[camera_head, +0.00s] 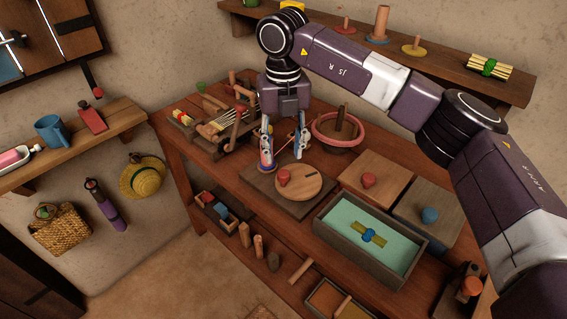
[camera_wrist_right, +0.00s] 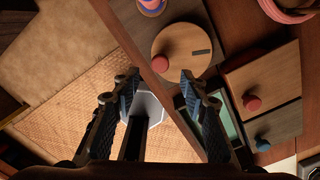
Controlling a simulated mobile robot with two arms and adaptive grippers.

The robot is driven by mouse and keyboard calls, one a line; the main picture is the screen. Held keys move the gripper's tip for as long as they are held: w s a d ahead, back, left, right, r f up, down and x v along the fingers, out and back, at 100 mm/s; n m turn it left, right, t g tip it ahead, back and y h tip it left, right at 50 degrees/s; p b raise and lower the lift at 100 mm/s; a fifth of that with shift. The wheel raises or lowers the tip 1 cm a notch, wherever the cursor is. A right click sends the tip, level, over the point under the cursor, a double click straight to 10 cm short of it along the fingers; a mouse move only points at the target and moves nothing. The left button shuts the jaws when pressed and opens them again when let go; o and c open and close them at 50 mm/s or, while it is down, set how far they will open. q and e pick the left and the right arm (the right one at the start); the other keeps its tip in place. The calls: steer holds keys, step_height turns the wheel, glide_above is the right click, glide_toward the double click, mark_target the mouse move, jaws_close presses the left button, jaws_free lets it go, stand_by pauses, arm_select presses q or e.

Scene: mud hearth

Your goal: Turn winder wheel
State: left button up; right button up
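The winder wheel (camera_head: 306,186) appears to be a round, pale wooden disc with a dark slot, lying flat on a dark square board (camera_head: 268,196). A red knob (camera_head: 284,176) stands near its edge. In the right wrist view the wheel (camera_wrist_right: 190,38) and its knob (camera_wrist_right: 160,63) show beyond the fingertips. My right gripper (camera_head: 283,155) points down above the back left of the wheel. Its fingers are apart and nothing is between them; it also shows open in the wrist view (camera_wrist_right: 160,75). My left gripper is not in view.
A pink-rimmed bowl (camera_head: 325,134) is behind. Boards with a red knob (camera_head: 369,180) and a blue knob (camera_head: 430,215) lie right. A green-lined tray (camera_head: 345,221) is in front. A wooden rack (camera_head: 215,140) stands left.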

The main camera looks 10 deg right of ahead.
step_height(320, 180, up, 5)
steer(key=shift+r, duration=0.2)
stand_by(0.5)
steer(key=n+p, duration=1.4)
steer(key=n, duration=0.6)
glide_above(284, 172)
step_height(284, 172, down, 4)
steer(key=shift+s+d+f, duration=0.1)
step_height(284, 172, down, 7)
steer(key=shift+r+p, duration=0.15)
steer(key=shift+p, duration=0.9)
steer(key=shift+f, duration=0.5)
